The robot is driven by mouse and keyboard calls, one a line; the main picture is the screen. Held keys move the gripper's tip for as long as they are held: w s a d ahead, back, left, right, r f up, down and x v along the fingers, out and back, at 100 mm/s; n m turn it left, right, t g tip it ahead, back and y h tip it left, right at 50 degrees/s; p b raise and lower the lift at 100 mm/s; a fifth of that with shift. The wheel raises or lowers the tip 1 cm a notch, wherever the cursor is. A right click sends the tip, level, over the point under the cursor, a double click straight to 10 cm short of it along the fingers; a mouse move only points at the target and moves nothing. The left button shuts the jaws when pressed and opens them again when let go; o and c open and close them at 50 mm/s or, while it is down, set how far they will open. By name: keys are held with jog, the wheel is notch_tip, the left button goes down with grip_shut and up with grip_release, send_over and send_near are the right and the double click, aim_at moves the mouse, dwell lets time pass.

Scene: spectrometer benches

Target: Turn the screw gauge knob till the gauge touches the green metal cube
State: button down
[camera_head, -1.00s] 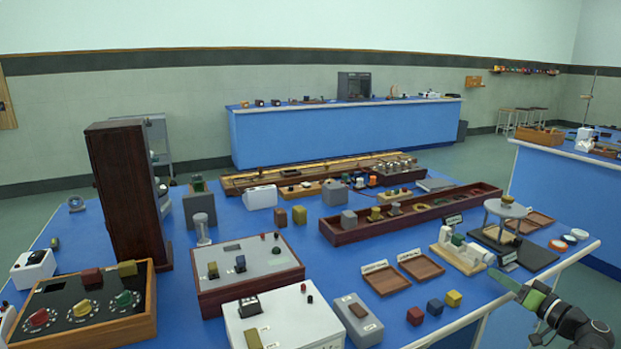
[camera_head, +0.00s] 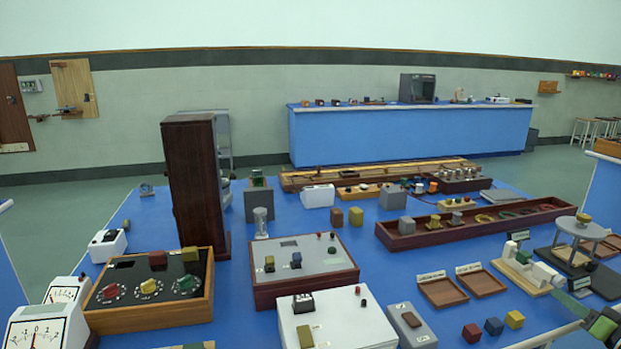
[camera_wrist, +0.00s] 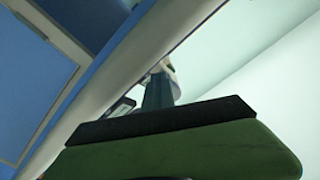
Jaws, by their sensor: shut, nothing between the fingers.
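The screw gauge (camera_head: 528,285) stands near the front right of the blue bench in the head view, with white blocks on a light wooden base. The small green metal cube (camera_head: 523,257) sits among its white parts. I cannot tell whether the gauge touches the cube. My gripper (camera_head: 562,298) is shut and empty at the lower right, in front of the gauge and close to its right end. Contact with the knob cannot be made out. The wrist view shows a green and black part of my gripper (camera_wrist: 165,122) large in front, hiding most of what lies beyond.
A round-topped stand (camera_head: 582,229) is right behind the gauge. Two shallow wooden trays (camera_head: 441,304) lie to its left. Red, blue and yellow cubes (camera_head: 494,327) stand near the front edge. A long wooden trough (camera_head: 393,243) lies behind.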

jog(key=shift+a+r, duration=0.1)
jog(key=shift+a, duration=0.15)
jog(key=shift+s+a+r, duration=0.15)
jog(key=shift+a, duration=0.2)
jog(key=shift+a+r+p, duration=0.25)
jog(key=shift+p, duration=0.2)
jog(key=shift+a+r, duration=0.15)
jog(key=shift+s+a, duration=0.1)
jog(key=shift+a+f, duration=0.25)
jog(key=v, duration=0.6)
jog(key=shift+s, duration=0.1)
